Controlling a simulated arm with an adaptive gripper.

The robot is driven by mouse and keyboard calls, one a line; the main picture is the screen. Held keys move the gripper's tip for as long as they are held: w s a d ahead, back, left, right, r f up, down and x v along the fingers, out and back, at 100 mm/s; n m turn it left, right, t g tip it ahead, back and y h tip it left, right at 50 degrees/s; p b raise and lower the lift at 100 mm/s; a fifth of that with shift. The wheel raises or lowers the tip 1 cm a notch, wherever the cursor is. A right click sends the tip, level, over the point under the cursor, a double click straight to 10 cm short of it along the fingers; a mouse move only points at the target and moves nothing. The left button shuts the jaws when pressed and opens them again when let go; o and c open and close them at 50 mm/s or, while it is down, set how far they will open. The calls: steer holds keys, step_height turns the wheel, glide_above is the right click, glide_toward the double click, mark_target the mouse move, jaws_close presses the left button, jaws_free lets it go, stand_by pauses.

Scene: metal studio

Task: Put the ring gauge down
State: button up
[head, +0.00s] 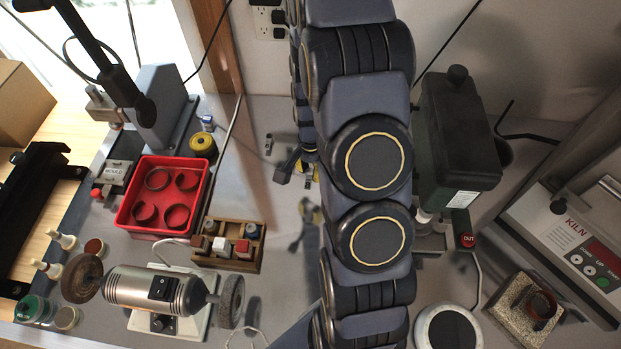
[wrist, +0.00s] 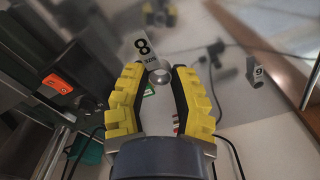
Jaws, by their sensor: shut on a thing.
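My gripper (wrist: 158,70) is shut on a small round silver piece, which I take to be the ring gauge (wrist: 160,76), between its yellow-padded fingertips. The gripper also shows in the head view (head: 298,166), partly behind my arm, over the grey metal bench (head: 255,190). I cannot make out the held piece there. The wrist view does not settle whether it touches the bench.
A dark green machine (head: 455,140) stands right.

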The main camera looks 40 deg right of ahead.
step_height(320, 180, up, 6)
steer(key=d, duration=0.2)
steer(key=shift+n, duration=0.3)
steer(key=w+d+f, duration=0.2)
steer(key=w+f, duration=0.1)
steer(key=w+d+f, duration=0.6)
steer(key=w, duration=0.1)
steer(key=shift+f, duration=0.2)
steer(key=shift+w+f, duration=0.1)
steer(key=shift+f, duration=0.1)
steer(key=shift+w+d+f, duration=0.1)
steer(key=shift+f, duration=1.45)
steer(key=shift+f, duration=0.1)
steer(key=o, duration=0.8)
